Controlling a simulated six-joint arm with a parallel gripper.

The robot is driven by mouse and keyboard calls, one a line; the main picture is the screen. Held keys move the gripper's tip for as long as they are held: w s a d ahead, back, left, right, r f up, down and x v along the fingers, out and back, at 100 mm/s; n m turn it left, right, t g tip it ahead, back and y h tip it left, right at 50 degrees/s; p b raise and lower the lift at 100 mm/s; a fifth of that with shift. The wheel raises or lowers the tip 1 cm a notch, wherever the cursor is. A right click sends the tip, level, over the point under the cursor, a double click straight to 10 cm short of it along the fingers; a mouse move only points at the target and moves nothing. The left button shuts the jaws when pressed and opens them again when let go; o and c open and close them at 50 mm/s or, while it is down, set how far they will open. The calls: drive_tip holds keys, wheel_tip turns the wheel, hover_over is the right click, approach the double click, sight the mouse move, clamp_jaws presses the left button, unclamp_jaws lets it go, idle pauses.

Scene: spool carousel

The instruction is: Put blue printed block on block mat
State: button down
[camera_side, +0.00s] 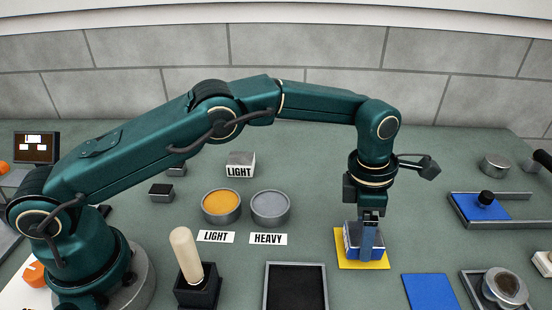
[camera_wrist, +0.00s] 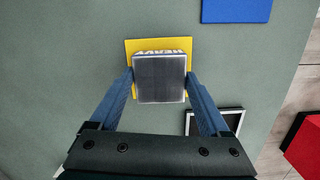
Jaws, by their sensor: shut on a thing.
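My gripper (camera_side: 367,247) points down at the right of the table, and its blue fingers are shut on a printed block (camera_side: 351,238). In the wrist view the block (camera_wrist: 160,78) shows a dark grey top between the fingertips (camera_wrist: 159,80), with partly hidden lettering on its far side. The block is over a yellow square mat (camera_side: 345,264), whose edges show around it in the wrist view (camera_wrist: 129,50). I cannot tell whether the block touches the mat or hangs just above it. A blue square mat (camera_side: 431,291) lies bare to the right, also in the wrist view (camera_wrist: 236,10).
A grey block marked LIGHT (camera_side: 240,165) stands further back. An orange-filled dish (camera_side: 221,205) and a grey dish (camera_side: 270,208) stand behind LIGHT and HEAVY labels. A black tray (camera_side: 296,287) and a pale-handled tool in a black holder (camera_side: 197,290) are at the front.

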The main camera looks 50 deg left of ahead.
sight(359, 233)
drive_tip(key=shift+f, duration=0.15)
unclamp_jaws()
drive_tip(key=r, duration=0.7)
drive_tip(key=shift+s+a+r, duration=0.25)
drive_tip(key=shift+a+r, duration=0.1)
drive_tip(key=s+a+r+m+t, duration=0.2)
drive_tip(key=s+a+r+m, duration=0.5)
drive_tip(key=a+r+m, duration=0.45)
drive_tip(key=s+a+f+m+t, duration=0.1)
drive_tip(key=s+a+f+m, duration=0.1)
drive_tip(key=s+m, duration=0.5)
drive_tip(key=s+a+f+m+t+y, duration=0.1)
drive_tip(key=s+a+f+m, duration=0.2)
drive_tip(key=s+m, duration=0.4)
drive_tip(key=shift+a+t, duration=0.3)
